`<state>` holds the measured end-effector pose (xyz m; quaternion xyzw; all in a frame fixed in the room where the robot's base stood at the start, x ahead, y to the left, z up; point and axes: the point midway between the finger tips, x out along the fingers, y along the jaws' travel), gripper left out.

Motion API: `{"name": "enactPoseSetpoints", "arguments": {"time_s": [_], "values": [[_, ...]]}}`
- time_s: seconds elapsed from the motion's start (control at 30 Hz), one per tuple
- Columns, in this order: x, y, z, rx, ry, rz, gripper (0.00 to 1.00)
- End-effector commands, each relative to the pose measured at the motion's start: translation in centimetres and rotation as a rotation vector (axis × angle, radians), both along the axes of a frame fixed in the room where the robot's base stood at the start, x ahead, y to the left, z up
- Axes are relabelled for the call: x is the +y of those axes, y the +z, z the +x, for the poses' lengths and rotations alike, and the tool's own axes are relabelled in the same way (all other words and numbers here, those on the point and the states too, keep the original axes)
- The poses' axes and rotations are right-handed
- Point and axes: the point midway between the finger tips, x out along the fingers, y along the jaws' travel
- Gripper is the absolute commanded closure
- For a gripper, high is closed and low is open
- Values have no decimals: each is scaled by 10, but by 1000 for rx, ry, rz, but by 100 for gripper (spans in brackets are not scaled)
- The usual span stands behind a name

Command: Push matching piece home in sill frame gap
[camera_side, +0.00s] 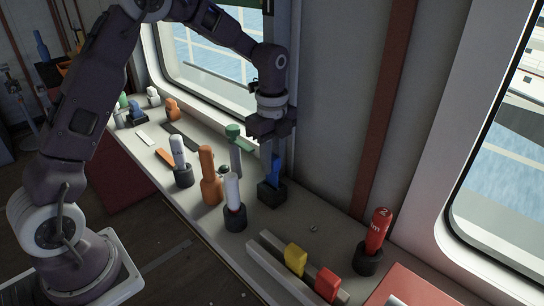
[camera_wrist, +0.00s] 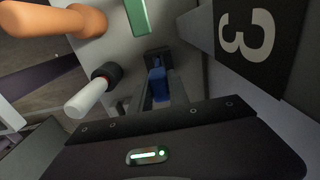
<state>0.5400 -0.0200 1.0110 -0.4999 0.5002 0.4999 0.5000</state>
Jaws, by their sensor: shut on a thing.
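My gripper (camera_side: 274,158) points down over the counter, shut on a blue piece (camera_side: 275,173). The blue piece stands upright at a black square holder (camera_side: 270,195); whether its foot is inside cannot be told. In the wrist view, the blue piece (camera_wrist: 158,86) lies between my fingers, with the black holder (camera_wrist: 158,55) just beyond. The likely sill frame, two pale parallel rails (camera_side: 268,268), lies nearer the side camera. A yellow block (camera_side: 295,258) and a red block (camera_side: 328,284) sit between the rails. My gripper is away from these rails.
A red cylinder marked 2 (camera_side: 378,229), a white cylinder (camera_side: 232,190) and another white cylinder (camera_side: 179,152) stand in dark cups. The wall with windows runs close behind.

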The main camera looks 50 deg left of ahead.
Motion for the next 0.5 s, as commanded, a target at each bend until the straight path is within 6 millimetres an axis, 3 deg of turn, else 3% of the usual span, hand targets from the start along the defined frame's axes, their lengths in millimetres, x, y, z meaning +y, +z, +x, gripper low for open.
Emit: {"name": "enactPoseSetpoints", "arguments": {"time_s": [0.5], "values": [[0, -22, 0, 0, 0, 0, 100]]}}
